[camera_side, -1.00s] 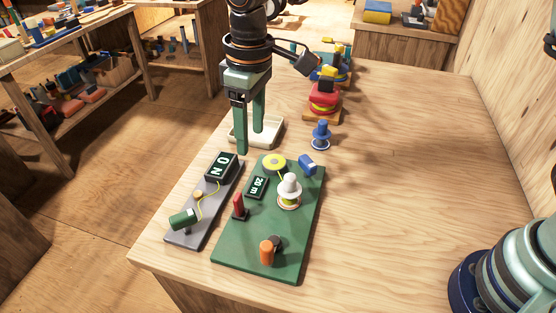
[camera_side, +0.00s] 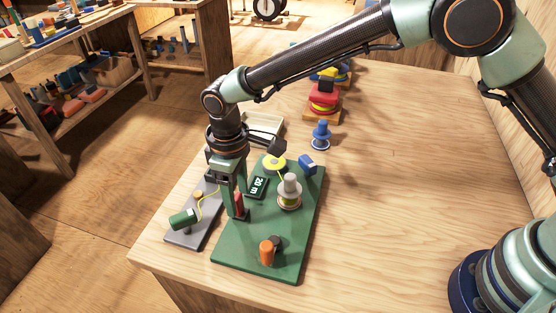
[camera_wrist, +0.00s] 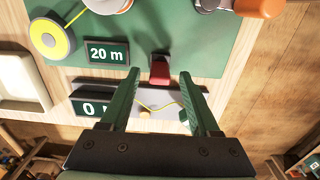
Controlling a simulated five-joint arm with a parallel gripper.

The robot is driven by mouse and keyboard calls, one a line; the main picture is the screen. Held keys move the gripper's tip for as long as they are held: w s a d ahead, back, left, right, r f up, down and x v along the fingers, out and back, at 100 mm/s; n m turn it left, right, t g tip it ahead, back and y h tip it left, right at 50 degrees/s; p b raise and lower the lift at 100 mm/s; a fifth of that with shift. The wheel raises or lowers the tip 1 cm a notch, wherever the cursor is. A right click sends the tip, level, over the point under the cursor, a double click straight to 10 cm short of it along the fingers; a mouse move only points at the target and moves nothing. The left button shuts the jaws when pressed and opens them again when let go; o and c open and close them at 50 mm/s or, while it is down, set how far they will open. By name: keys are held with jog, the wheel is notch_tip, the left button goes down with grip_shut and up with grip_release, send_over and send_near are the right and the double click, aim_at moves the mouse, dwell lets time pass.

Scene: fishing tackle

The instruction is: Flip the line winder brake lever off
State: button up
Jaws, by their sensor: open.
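The red brake lever (camera_side: 240,204) stands on the green line winder board (camera_side: 240,252), near its left edge. In the wrist view the lever (camera_wrist: 160,72) shows between and slightly beyond my two fingertips. My gripper (camera_side: 236,213) is open, pointing down at the lever with a finger to either side. In the wrist view there is a gap between the lever and each finger of my gripper (camera_wrist: 160,78). The lever's base is partly hidden by a finger in the side view.
The board also carries a "20 m" display (camera_side: 257,187), yellow disc (camera_side: 275,163), pale spool (camera_side: 290,188), blue block (camera_side: 307,164) and orange knob (camera_side: 267,252). A grey board (camera_side: 190,238) with a green cylinder (camera_side: 183,219) lies left.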

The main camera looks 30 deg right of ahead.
jog(key=shift+f, duration=0.85)
grip_shut()
jog(key=shift+a, duration=0.1)
jog(key=shift+w+a+f+g+h, duration=0.1)
jog(key=shift+w+a+g+h, duration=0.25)
jog(key=shift+g+h, duration=0.45)
jog(key=shift+w, duration=0.1)
jog(key=shift+g, duration=0.3)
grip_release()
